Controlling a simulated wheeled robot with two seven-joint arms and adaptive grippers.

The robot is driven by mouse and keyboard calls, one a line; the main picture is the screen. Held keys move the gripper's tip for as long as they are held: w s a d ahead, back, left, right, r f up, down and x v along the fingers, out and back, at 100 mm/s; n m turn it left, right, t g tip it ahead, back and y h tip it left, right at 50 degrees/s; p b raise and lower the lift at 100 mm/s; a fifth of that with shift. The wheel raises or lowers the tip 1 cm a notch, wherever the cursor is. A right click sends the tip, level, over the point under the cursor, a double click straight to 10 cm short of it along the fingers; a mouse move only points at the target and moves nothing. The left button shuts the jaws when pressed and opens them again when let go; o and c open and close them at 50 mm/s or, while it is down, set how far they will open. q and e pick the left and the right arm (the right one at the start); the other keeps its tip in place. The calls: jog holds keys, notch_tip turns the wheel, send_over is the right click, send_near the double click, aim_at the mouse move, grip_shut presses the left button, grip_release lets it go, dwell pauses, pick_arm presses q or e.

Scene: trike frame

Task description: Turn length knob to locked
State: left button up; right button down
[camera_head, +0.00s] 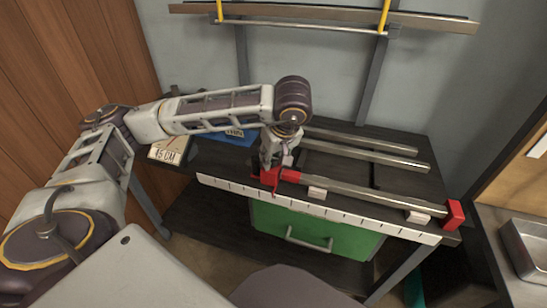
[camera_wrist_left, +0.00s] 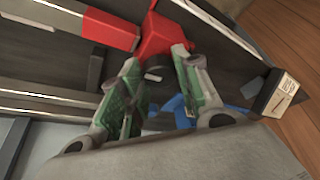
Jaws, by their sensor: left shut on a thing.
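A red block (camera_head: 291,176) sits at the left end of a grey metal bar (camera_head: 370,197) on the dark workbench. It also shows in the left wrist view (camera_wrist_left: 160,33), with a small grey and dark knob (camera_wrist_left: 154,73) at its near side. My left gripper (camera_head: 272,173) is at this red block, and its green-padded fingers (camera_wrist_left: 157,68) stand on either side of the knob, shut on it. The knob is mostly hidden by the gripper in the head view, and its lock setting cannot be read. My right gripper is not in view.
A white ruler strip (camera_head: 330,212) runs along the bench front above a green drawer (camera_head: 312,232). A red end block (camera_head: 454,214) caps the bar at right. Two more bars lie behind.

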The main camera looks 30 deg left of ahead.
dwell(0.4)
pick_arm(q)
jog(key=o, duration=1)
jog(key=v, duration=1.2)
dwell(0.7)
jog(key=shift+a, duration=0.15)
dwell(0.6)
